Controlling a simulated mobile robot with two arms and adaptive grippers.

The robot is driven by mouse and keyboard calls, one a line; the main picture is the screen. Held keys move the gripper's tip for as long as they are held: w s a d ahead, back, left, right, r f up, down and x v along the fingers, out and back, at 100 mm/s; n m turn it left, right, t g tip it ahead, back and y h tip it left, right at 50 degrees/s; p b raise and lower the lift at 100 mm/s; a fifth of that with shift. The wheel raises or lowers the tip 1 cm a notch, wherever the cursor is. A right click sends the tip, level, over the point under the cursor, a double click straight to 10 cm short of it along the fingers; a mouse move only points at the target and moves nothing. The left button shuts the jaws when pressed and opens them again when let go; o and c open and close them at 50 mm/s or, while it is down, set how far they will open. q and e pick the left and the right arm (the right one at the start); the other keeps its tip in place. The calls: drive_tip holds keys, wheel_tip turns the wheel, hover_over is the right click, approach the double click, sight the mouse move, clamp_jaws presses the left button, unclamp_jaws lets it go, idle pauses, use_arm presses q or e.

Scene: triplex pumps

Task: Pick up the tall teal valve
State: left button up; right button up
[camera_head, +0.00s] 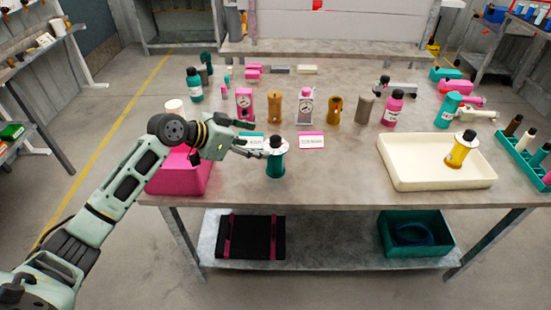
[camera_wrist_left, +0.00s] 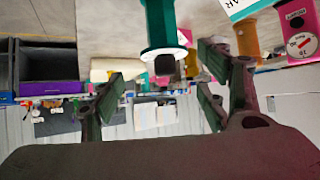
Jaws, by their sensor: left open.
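The tall teal valve (camera_head: 275,165) stands upright near the front edge of the grey table, with a white flange and a black knob on top. My left gripper (camera_head: 252,141) is open and comes at the valve's upper part from the left. In the left wrist view the picture is turned over, so the teal valve (camera_wrist_left: 160,25) comes down from the top edge. There its knob lies sideways between my spread fingers (camera_wrist_left: 157,92), with a gap to each finger. I cannot tell how deep the knob sits between them. My right gripper is not in view.
A pink bin (camera_head: 180,180) sits below my left wrist. Label cards, including one (camera_head: 311,141), lie behind the valve. A row of pumps and bottles (camera_head: 306,106) stands farther back. A cream tray (camera_head: 408,180) holding a yellow valve (camera_head: 458,153) is at right; table between is clear.

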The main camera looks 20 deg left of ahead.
sight(273, 147)
use_arm(q)
drive_tip(key=p+x, duration=0.2)
drive_tip(key=x, duration=0.4)
drive_tip(key=shift+d+f, duration=0.2)
drive_tip(key=shift+w+d+f, duration=0.25)
drive_tip(key=shift+w+f, duration=0.1)
clamp_jaws()
drive_tip(key=shift+r, duration=0.15)
